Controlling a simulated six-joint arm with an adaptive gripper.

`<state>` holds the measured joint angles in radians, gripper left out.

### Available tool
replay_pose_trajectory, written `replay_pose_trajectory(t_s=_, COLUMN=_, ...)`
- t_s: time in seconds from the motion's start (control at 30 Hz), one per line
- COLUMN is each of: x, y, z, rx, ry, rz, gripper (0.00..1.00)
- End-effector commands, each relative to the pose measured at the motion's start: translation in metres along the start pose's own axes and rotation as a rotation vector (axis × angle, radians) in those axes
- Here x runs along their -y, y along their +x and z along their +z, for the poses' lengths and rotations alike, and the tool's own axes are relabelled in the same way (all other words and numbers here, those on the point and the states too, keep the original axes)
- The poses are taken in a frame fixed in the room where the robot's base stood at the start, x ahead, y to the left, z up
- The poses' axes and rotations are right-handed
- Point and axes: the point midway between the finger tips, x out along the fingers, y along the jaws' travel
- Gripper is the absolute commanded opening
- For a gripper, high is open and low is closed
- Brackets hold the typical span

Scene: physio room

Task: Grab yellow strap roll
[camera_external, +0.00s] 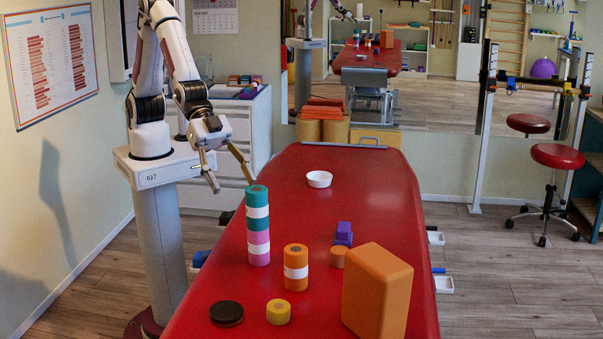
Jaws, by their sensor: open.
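The yellow strap roll (278,312) is a short cylinder with a darker centre on top. It lies flat on the red treatment table (372,200) near the front edge, between a black disc and an orange block. My gripper (231,183) is open and empty, with its fingers spread and pointing down. It is in the air near the table's left side, up and to the left of the yellow roll and well apart from it. Part of the gap between the fingers lies close to the tall teal stack in the picture.
A tall teal, white and pink stack (257,222) and an orange and white stack (296,268) stand behind the yellow roll. The black disc (227,313) is to its left, the big orange block (377,292) to its right.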

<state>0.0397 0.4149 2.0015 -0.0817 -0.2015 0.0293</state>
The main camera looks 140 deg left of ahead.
Motion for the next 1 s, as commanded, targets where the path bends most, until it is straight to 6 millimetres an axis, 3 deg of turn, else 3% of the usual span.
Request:
replay_pose_trajectory(t_s=0.47, x=0.001, y=0.096, z=0.027, rx=-0.092, ry=-0.002, rz=-0.015, gripper=0.57)
replay_pose_trajectory(t_s=1.0, x=0.004, y=0.184, z=0.085, rx=-0.202, ry=0.003, rz=-0.038, gripper=0.57)
